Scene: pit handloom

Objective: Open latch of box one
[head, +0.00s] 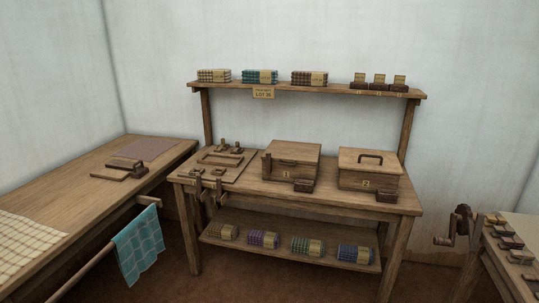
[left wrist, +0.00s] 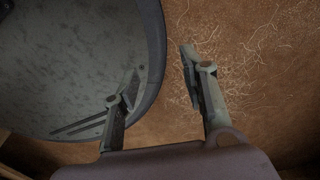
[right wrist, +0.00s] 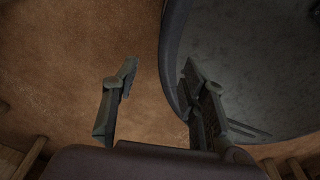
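Box one (head: 291,162) is a wooden box marked 1 on the middle of the wooden table. Its lid is down. A dark upright piece (head: 267,166), possibly the latch, shows at its front left; its exact state is too small to tell. My left gripper (left wrist: 158,75) is open and empty in the left wrist view, above the brown floor and beside my round base. My right gripper (right wrist: 159,78) is open and empty in the right wrist view, also above the floor. Neither gripper shows in the head view, and both are away from the box.
Box two (head: 369,169), with a dark lid handle, stands right of box one. A small dark block (head: 303,186) sits before box one. A wooden frame board (head: 219,162) lies at left.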

